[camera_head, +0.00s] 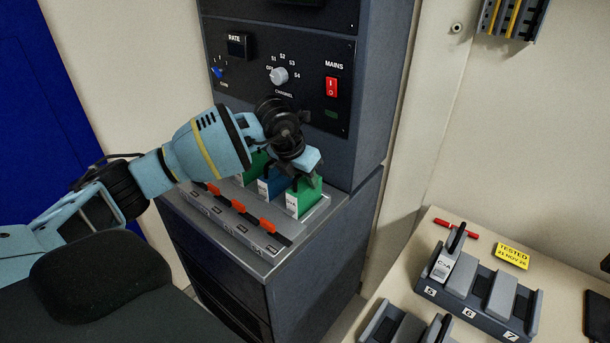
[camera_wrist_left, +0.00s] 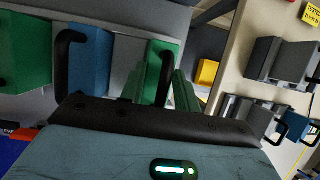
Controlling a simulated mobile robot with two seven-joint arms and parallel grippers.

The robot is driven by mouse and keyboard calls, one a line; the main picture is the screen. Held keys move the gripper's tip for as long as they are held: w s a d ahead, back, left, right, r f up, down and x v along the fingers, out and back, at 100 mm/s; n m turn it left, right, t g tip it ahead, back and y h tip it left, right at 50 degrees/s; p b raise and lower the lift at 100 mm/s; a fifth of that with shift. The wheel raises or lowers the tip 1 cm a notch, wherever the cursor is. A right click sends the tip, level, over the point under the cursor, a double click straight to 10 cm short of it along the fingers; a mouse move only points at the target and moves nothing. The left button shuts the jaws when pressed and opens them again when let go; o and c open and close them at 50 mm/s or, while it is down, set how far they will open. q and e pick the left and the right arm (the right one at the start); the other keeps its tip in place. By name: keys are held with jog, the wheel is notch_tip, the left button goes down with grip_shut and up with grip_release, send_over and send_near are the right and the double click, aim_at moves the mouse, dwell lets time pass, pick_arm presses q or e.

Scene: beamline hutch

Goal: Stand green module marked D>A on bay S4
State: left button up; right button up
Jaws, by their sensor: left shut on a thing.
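A green module (camera_head: 305,198) with a white label stands upright at the right end of the row of bays on the bench top. Its label is too small to read. My left gripper (camera_head: 304,172) is over its top and shut on it. In the left wrist view the green module (camera_wrist_left: 172,58) shows ahead of the gripper with its dark handle. The bay under it, at the right end, is mostly hidden, and I cannot tell whether the module is fully seated. My right gripper is not in view.
A blue module (camera_head: 271,186) stands close to the left, with another green module (camera_head: 257,165) beyond it. Orange tabs (camera_head: 238,206) line the front strip. A control panel (camera_head: 305,75) rises behind. A dark rack (camera_head: 470,313) with a grey module stands on the right table.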

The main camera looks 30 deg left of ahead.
pick_arm(q)
jog(key=shift+f, duration=0.15)
jog(key=o, duration=1)
jog(key=shift+o, duration=0.9)
jog(key=shift+v, duration=3.95)
jog(key=shift+f, duration=0.1)
